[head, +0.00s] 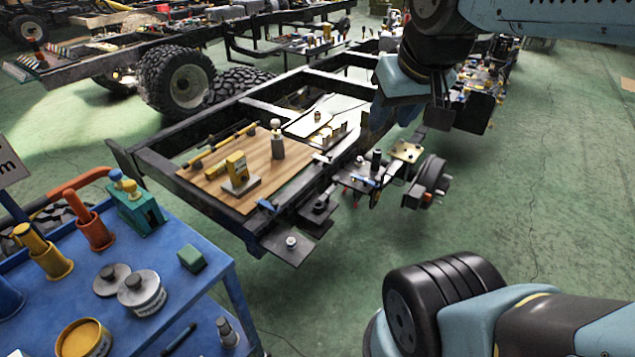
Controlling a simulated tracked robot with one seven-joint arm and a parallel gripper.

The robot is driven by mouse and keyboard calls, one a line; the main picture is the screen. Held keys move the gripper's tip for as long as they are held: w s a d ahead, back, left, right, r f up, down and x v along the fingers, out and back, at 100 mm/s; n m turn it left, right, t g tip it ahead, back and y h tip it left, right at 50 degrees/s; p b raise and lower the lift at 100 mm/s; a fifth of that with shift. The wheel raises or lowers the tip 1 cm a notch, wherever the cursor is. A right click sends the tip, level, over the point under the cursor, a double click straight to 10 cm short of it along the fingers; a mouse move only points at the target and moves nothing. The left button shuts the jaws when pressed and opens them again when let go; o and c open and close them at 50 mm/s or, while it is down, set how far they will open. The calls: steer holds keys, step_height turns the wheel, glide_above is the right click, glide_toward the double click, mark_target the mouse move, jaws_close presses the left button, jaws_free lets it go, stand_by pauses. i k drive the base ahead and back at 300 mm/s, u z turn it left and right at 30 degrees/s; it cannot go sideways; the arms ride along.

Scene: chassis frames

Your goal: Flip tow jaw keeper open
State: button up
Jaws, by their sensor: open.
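A yellow upright piece (236,171) stands on a grey base plate on a wooden board (215,193), which lies across the black chassis frame. It may be the tow jaw, but I cannot tell for sure. Its keeper is too small to make out, and so is whether it is open or shut. My gripper (456,114) hangs at the upper right, its dark fingers apart with nothing seen between them. In the picture it is well to the right of the yellow piece and above the frame's right side, touching nothing that I can see.
A grey post (277,148), a yellow-ended bar (215,146) and a white tray (308,124) are also on the frame. A blue cart (195,300) with several tins and tools stands at the lower left. A hub (428,185) juts out right. Green floor (350,260) is clear between.

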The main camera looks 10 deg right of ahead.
mark_target(324, 196)
steer(key=z, duration=0.1)
steer(key=i, duration=1)
steer(key=u, duration=0.45)
steer(key=k, duration=1.3)
steer(key=z, duration=0.25)
steer(key=i, duration=1)
steer(key=u, duration=0.05)
